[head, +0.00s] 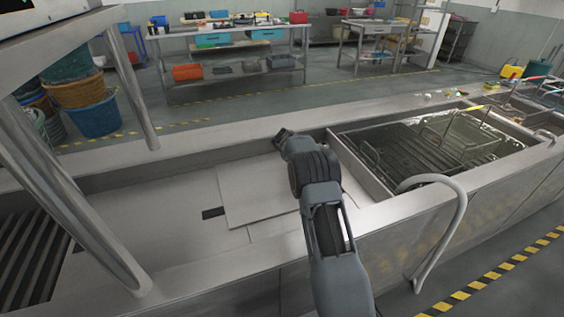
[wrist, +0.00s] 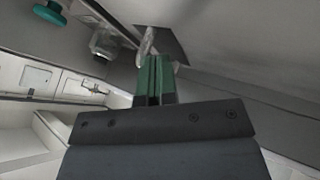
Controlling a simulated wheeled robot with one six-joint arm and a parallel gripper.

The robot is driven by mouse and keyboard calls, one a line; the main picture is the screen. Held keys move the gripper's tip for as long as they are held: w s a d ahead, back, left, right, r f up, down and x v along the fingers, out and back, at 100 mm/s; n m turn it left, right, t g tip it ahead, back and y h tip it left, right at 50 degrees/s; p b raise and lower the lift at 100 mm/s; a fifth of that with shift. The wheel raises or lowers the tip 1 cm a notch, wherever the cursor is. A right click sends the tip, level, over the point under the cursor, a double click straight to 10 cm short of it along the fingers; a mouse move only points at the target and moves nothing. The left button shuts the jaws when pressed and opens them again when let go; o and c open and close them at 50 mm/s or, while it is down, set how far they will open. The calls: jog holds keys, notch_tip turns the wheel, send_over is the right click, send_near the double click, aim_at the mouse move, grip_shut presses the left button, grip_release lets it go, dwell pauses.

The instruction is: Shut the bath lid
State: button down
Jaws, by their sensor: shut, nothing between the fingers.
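The long steel bath unit has an open bath (head: 345,158) at right, with dark racks and wire handles inside. A flat grey panel (head: 250,188) lies on the deck just left of this opening; it may be the bath lid, but I cannot tell for sure. My arm reaches over the panel and hides part of it. In the wrist view my gripper (wrist: 156,84) has its green fingers together, with nothing between them. A pale, narrow piece (wrist: 147,42) shows just beyond the fingertips, against a dark square patch; I cannot tell whether they touch.
A curved steel rail (head: 460,215) stands at the front right of the bath. Steel tubes (head: 143,95) rise at the left, near a ribbed section (head: 28,255). Stacked tubs (head: 88,105) and a workbench (head: 230,50) stand behind. The floor between is clear.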

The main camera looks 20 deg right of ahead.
jog(key=d, duration=0.5)
jog(key=shift+d, duration=0.15)
jog(key=shift+s+r, duration=0.1)
jog(key=shift+f+b, duration=0.2)
jog(key=shift+b, duration=0.15)
jog(key=a+b, duration=0.2)
jog(key=a+f+b, duration=0.1)
jog(key=a+b, duration=0.1)
jog(key=shift+a+f, duration=0.15)
jog(key=shift+a, duration=0.1)
jog(key=v, duration=1)
jog(key=shift+r+n+p, duration=0.3)
jog(key=shift+r+p, duration=0.05)
jog(key=shift+p, duration=0.05)
